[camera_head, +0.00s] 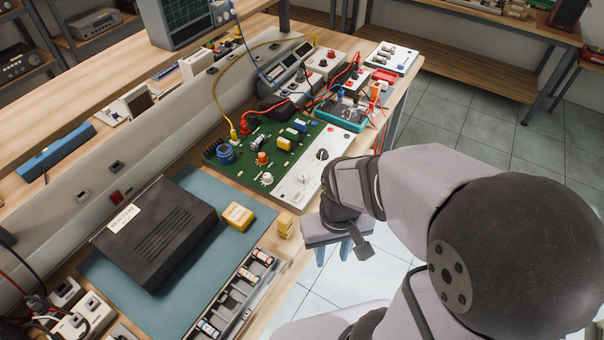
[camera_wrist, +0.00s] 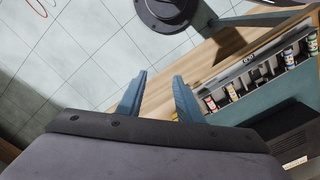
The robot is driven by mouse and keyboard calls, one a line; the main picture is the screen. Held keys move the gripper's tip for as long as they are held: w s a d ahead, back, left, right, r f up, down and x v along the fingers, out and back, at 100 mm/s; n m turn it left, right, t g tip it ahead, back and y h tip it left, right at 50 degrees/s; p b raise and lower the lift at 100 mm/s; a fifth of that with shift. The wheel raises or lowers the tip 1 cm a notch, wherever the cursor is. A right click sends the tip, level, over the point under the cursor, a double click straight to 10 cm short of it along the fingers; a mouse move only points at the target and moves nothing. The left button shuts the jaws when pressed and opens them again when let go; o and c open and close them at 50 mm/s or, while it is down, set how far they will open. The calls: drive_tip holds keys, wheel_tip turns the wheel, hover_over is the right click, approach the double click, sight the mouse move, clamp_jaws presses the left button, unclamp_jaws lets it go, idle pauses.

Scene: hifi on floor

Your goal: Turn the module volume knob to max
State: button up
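The module is a green circuit board (camera_head: 237,176) with a white panel (camera_head: 302,180) along its right side, on the bench in the head view. A white knob (camera_head: 267,179) and an orange knob (camera_head: 262,158) stand on the green part. I cannot read which one is marked volume. My gripper (camera_head: 335,252) is past the bench's front edge, below and right of the module in the picture, apart from it. In the wrist view my gripper (camera_wrist: 162,76) has its blue fingers apart with nothing between them. The module does not show there.
A black box (camera_head: 160,235) lies on a teal mat (camera_head: 130,290), with yellow blocks (camera_head: 238,216) beside it. A battery tray (camera_head: 240,292) lies at the front edge. Meters and cables (camera_head: 345,112) crowd the bench beyond the module. Open floor (camera_head: 470,120) lies right of the bench.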

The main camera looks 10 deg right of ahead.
drive_tip(key=shift+o, duration=0.6)
drive_tip(key=shift+w+r, duration=0.1)
drive_tip(key=shift+w, duration=0.2)
drive_tip(key=n+p, duration=0.2)
drive_tip(key=n, duration=2.1)
approach(302, 175)
drive_tip(key=shift+s+f, duration=0.5)
drive_tip(key=shift+w+f+n, duration=0.15)
drive_tip(key=shift+w+n, duration=0.35)
drive_tip(key=shift+n, duration=0.4)
drive_tip(key=shift+f, duration=0.15)
drive_tip(key=shift+f+p, duration=1)
drive_tip(key=shift+f, duration=2.5)
